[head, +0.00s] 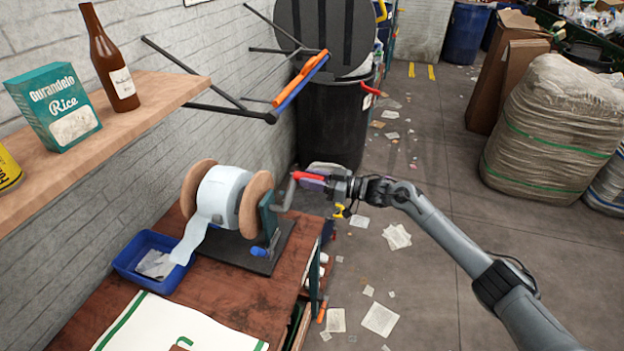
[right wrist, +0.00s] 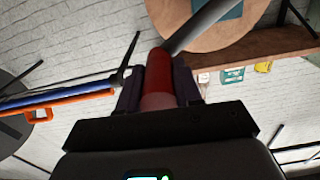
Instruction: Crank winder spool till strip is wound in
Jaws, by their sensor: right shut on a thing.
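The winder spool (head: 222,193), with wooden end discs and a pale roll between them, stands on a dark base on the wooden bench. A pale strip (head: 190,240) hangs from the roll down into a blue tray (head: 127,265). The crank has a grey arm (head: 287,195) and a red handle (head: 306,176). My right gripper (head: 318,180) is shut on the red handle, to the right of the spool. In the right wrist view the red handle (right wrist: 158,80) sits between the dark fingers, with a wooden disc (right wrist: 205,22) behind. My left gripper is not in view.
A shelf (head: 150,92) at left holds a brown bottle (head: 112,65) and a rice box (head: 54,107). A wall rack (head: 240,105) with orange and blue tools is above the spool. A black bin (head: 332,120) stands behind. Papers (head: 380,319) litter the floor.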

